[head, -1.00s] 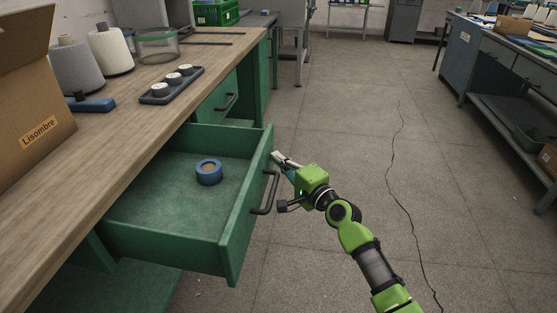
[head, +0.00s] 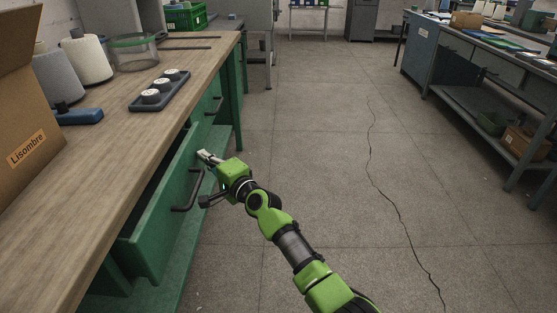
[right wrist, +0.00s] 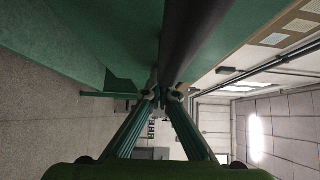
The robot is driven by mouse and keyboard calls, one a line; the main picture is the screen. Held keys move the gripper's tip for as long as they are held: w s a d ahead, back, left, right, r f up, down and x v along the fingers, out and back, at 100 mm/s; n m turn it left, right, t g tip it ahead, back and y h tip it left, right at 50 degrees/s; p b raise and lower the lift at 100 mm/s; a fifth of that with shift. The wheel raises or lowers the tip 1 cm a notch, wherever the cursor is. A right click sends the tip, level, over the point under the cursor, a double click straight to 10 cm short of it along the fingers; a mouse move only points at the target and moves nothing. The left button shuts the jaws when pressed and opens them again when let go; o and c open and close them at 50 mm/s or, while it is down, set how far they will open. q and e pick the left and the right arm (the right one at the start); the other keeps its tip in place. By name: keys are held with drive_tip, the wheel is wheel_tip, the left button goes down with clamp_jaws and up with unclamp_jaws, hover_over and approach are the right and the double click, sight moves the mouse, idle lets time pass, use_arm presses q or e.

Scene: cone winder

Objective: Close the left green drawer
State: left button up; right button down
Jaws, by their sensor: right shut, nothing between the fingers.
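The left green drawer (head: 158,222) is under the wooden workbench. It stands slightly open, with a narrow dark gap behind its front panel. Its dark bar handle (head: 188,192) is on the outer face. My right gripper (head: 207,158) is shut and empty, with its fingertips at the far upper part of the drawer front, beyond the handle. In the right wrist view, the closed fingertips (right wrist: 163,93) are close to the green front, and a dark bar (right wrist: 190,35) runs above them. Exact contact cannot be told. My left gripper is not in view.
The workbench top (head: 110,140) holds a cardboard box (head: 25,120), yarn cones (head: 86,60) and a dark tray (head: 160,92) with white-topped pieces. A second green drawer (head: 207,112) lies farther along. The floor (head: 320,150) to the right is clear.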

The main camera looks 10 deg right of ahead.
sight(194, 160)
drive_tip(key=a, duration=0.2)
drive_tip(key=shift+w+a, duration=0.3)
drive_tip(key=shift+a, duration=0.05)
drive_tip(key=shift+w+a, duration=0.15)
drive_tip(key=shift+a, duration=0.4)
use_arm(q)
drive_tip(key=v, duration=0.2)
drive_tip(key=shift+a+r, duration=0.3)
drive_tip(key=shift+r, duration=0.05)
use_arm(e)
drive_tip(key=shift+a+r, duration=0.1)
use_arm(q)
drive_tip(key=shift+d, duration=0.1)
